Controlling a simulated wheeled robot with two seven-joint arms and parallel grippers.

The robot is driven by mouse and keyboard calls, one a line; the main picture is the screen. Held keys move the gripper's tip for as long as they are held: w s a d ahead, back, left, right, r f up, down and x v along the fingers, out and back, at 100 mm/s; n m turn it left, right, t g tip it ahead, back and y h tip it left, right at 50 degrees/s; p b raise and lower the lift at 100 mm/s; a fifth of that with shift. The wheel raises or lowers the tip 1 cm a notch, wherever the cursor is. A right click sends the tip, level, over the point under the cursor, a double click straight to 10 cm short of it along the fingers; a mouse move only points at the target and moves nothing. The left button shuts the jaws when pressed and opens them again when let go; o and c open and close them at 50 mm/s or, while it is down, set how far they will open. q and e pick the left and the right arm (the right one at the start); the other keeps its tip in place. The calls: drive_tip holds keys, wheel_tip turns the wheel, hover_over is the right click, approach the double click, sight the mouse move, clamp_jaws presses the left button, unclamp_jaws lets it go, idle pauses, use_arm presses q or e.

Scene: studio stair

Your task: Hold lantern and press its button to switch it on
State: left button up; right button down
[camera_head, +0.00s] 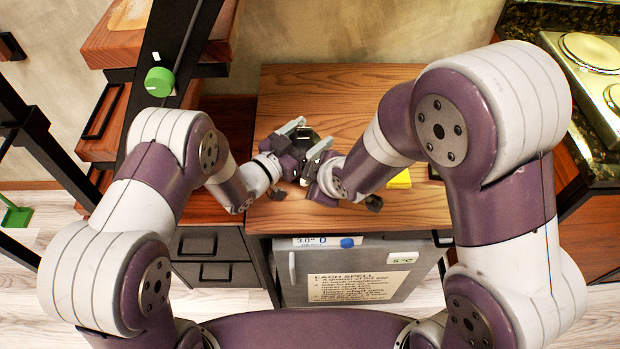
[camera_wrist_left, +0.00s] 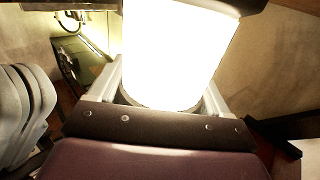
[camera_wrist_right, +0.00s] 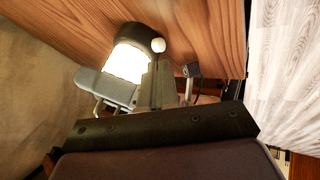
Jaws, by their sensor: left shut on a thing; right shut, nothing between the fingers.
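The lantern (camera_wrist_left: 178,50) fills the left wrist view, its body glowing bright white between the fingers of my left gripper (camera_wrist_left: 160,95). In the head view only its dark part (camera_head: 308,139) shows between the left fingers, largely hidden by the grippers. In the right wrist view the lantern (camera_wrist_right: 126,63) glows white below a dark end, with a small pale round knob (camera_wrist_right: 158,45) beside that end. My right gripper (camera_wrist_right: 157,75) is shut and empty, its tips close to the knob. I cannot tell whether they touch it.
The wooden tabletop (camera_head: 350,95) is bare behind the grippers. A yellow block or pad (camera_head: 399,180) lies to the right, and small dark pieces (camera_head: 373,203) lie near the front edge. A grey cabinet (camera_head: 370,260) stands below; a stove (camera_head: 590,80) is at far right.

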drive_tip(key=shift+s+d+r, duration=0.2)
drive_tip(key=shift+s+r, duration=0.1)
drive_tip(key=shift+s, duration=0.1)
use_arm(q)
drive_tip(key=shift+w, duration=0.1)
drive_tip(key=o, duration=1.1)
drive_tip(key=shift+a, duration=0.1)
